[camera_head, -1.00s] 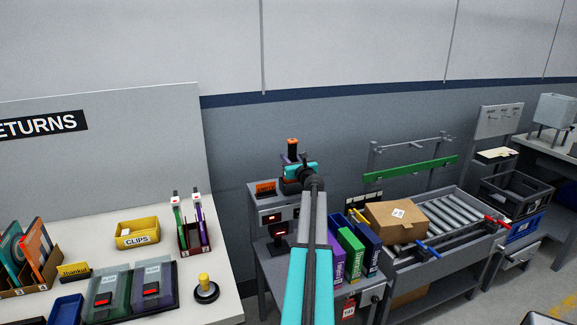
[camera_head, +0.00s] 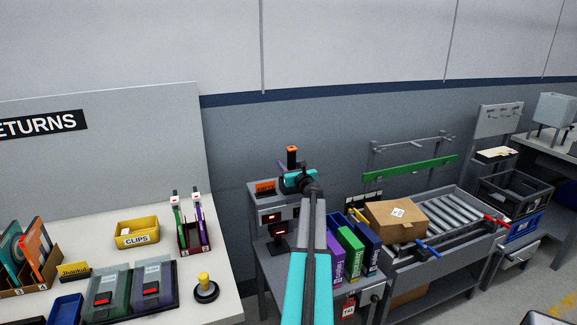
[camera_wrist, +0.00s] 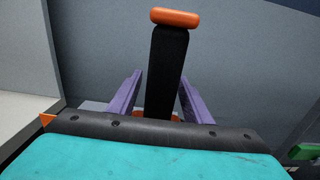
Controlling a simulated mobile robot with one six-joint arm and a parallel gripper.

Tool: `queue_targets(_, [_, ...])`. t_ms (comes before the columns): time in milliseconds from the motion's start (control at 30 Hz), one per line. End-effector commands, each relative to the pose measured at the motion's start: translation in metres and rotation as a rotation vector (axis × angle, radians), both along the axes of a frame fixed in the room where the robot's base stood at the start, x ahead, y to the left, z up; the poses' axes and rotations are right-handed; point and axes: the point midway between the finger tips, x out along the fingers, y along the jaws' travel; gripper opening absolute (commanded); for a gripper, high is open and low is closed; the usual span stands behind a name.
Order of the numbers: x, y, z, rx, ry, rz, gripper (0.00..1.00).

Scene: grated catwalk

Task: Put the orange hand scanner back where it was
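The orange hand scanner (camera_head: 292,150) shows an orange cap on a dark body, upright above the grey unit. In the wrist view, its black body and orange cap (camera_wrist: 168,70) stand between the two purple fingers of my gripper (camera_wrist: 160,88). My gripper (camera_head: 290,170) is shut on the scanner, which has moved along with it. A slim gap shows beside the left finger, and the contact itself is hard to see.
Purple, green and blue binders (camera_head: 351,252) stand right of my arm. The white returns table (camera_head: 110,215) at left holds a yellow clips bin (camera_head: 137,233). Open air surrounds the scanner's top.

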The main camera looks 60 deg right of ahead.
Motion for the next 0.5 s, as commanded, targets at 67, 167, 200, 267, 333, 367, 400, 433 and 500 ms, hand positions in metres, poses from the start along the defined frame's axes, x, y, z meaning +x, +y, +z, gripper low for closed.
queue_targets(67, [-0.0001, -0.0001, 0.0001, 0.000, 0.000, 0.000, 0.45])
queue_targets(167, [-0.0001, -0.0002, 0.0001, 0.000, 0.000, 0.000, 0.45])
queue_targets(200, [-0.0001, -0.0002, 0.0003, 0.000, 0.000, 0.000, 0.45])
queue_targets(267, [-0.0001, -0.0002, 0.0010, 0.000, 0.000, 0.000, 0.45])
queue_targets(333, [-0.0001, -0.0002, 0.0024, 0.000, 0.000, 0.000, 0.45])
queue_targets(367, [-0.0001, -0.0002, 0.0032, 0.000, 0.000, 0.000, 0.45])
queue_targets(400, [-0.0009, 0.0004, 0.0033, 0.000, 0.000, 0.000, 0.45])
queue_targets(433, [-0.0026, 0.0018, 0.0020, 0.000, 0.000, -0.001, 0.45])
queue_targets(500, [-0.0062, 0.0047, 0.0016, 0.000, 0.000, 0.000, 0.45])
